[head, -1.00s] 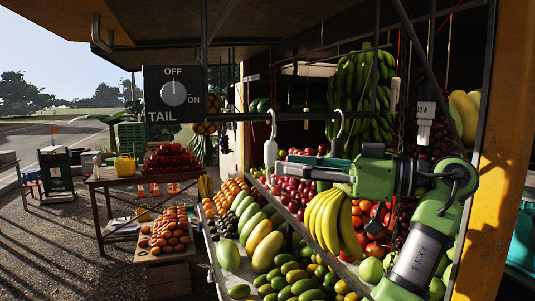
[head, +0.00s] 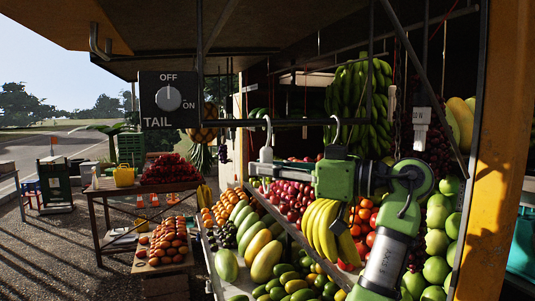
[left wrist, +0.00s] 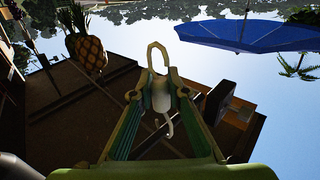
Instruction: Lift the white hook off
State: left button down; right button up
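The white hook (head: 266,151) hangs by its curved upper end from the dark horizontal bar at the stall front. My left gripper (head: 268,168) is at its lower part, and the fingers hide some of it. In the left wrist view the white hook (left wrist: 160,97) stands between the fingertips of my left gripper (left wrist: 160,88), which close in on it from both sides. Its loop rises above the tips and a small curved end shows below. My right gripper is not in view.
A second hook (head: 337,130) hangs on the same bar to the right, above yellow bananas (head: 325,228). The black switch box (head: 168,98) is left of the hook. Sloping fruit shelves lie below my arm. A pineapple (left wrist: 88,48) shows in the left wrist view.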

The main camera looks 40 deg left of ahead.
aim_at(267, 153)
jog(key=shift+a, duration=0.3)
pick_arm(q)
jog(key=shift+s, duration=0.1)
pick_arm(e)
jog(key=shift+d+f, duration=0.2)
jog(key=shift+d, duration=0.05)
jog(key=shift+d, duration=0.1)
pick_arm(q)
jog(key=shift+d+r, duration=0.15)
jog(key=shift+r, duration=0.3)
jog(key=shift+r+p, duration=0.6)
jog(key=shift+r, duration=0.45)
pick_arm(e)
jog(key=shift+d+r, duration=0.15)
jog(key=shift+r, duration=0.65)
pick_arm(q)
jog(key=shift+d, duration=0.1)
